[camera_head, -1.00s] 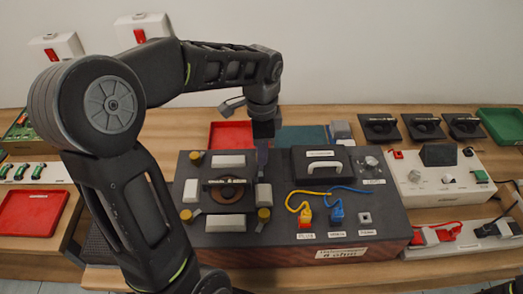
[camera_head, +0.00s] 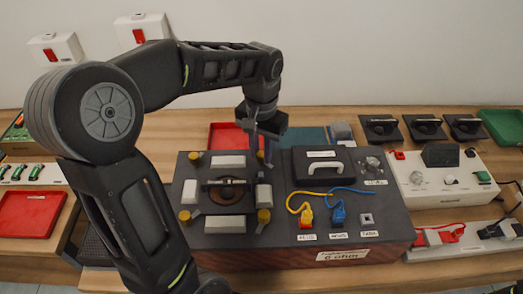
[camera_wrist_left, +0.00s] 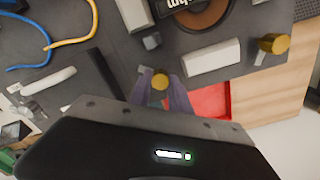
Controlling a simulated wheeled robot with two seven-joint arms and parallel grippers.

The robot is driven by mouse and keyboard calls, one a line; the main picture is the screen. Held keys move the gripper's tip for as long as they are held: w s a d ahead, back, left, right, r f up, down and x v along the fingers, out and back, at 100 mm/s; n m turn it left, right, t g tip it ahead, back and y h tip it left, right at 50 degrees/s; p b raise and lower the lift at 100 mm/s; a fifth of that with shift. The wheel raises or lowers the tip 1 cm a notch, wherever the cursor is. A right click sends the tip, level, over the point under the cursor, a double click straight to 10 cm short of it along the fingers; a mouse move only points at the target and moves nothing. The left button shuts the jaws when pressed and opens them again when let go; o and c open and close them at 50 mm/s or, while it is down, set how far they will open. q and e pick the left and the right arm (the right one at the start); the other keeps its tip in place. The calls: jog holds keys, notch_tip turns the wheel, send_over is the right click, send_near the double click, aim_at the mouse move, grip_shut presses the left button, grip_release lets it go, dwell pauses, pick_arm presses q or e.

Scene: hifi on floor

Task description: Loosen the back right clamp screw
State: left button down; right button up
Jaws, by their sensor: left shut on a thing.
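The back right clamp screw shows as a small yellow knob (camera_wrist_left: 160,82) in the left wrist view. My left gripper (camera_wrist_left: 161,84) has its two purple fingers on either side of this knob and is shut on it. In the head view my left gripper (camera_head: 265,155) points down at the back right corner of the speaker fixture, and its fingers hide the screw. The dark fixture box (camera_head: 285,258) carries a round speaker part (camera_head: 226,195) between grey clamp blocks. Yellow screws stand at the back left (camera_head: 194,155), front left (camera_head: 185,215) and front right (camera_head: 263,215).
A black block with a pale handle (camera_head: 318,170) stands right of the gripper. Yellow (camera_head: 297,208) and blue (camera_head: 350,190) cables lie in front of it. A red tray (camera_head: 226,136) lies behind the fixture. A white control box (camera_head: 447,185) is at the right.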

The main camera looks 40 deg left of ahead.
aim_at(262, 154)
pick_arm(q)
jog(key=shift+n, duration=1.6)
jog(key=c, duration=1.2)
grip_release()
jog(key=shift+r, duration=0.1)
jog(key=shift+r, duration=3.85)
